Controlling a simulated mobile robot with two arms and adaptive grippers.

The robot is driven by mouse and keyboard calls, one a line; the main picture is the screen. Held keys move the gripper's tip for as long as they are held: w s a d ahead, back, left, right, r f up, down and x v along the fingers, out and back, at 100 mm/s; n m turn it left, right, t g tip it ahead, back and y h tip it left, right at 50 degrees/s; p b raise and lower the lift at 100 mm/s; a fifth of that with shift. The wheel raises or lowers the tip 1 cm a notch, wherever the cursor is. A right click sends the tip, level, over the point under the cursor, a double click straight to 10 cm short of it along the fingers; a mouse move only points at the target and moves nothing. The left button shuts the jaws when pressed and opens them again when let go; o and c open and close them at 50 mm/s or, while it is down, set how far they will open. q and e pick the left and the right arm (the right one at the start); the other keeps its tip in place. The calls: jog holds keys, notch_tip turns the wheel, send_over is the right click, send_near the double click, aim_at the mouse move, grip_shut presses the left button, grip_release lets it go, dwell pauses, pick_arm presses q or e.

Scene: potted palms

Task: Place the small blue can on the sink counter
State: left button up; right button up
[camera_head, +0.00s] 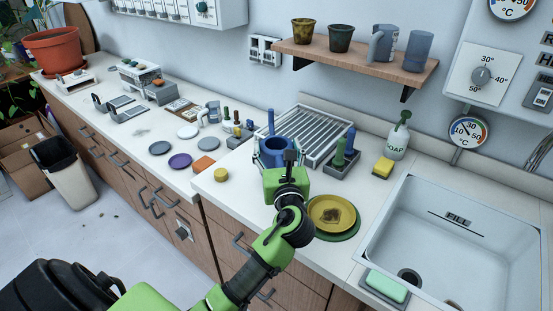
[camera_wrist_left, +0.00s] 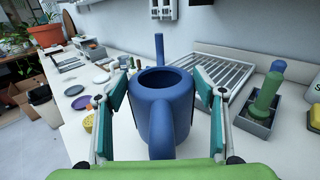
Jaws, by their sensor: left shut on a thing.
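The small blue can (camera_head: 274,147), with an open top and an upright spout, is at the left end of the sink counter (camera_head: 345,180), just in front of the drying rack. My left gripper (camera_head: 279,158) is shut on it, with fingers on both sides. In the left wrist view the blue can (camera_wrist_left: 165,104) sits between the teal finger pads, its handle towards me and its spout on the far side. It looks upright. Its base is hidden, so I cannot tell whether it touches the counter. My right gripper is not in view.
The drying rack (camera_head: 309,132) is behind the can. A caddy with green and blue items (camera_head: 343,160) stands to its right. A yellow plate (camera_head: 326,214) lies nearer the sink (camera_head: 455,245). A yellow round piece (camera_head: 221,174) is to the left. A wall shelf (camera_head: 350,60) hangs above.

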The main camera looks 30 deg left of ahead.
pick_arm(q)
jog(key=shift+w+a+f, duration=0.1)
jog(key=shift+a+f, duration=0.05)
jog(key=shift+f, duration=0.8)
jog(key=shift+w+a+f, duration=0.1)
jog(key=shift+f, duration=0.8)
jog(key=o, duration=1.4)
jog(key=shift+f, duration=0.15)
jog(key=shift+s, duration=0.1)
jog(key=v, duration=0.6)
jog(key=b+v, duration=0.1)
jog(key=v, duration=0.5)
jog(key=shift+r, duration=0.2)
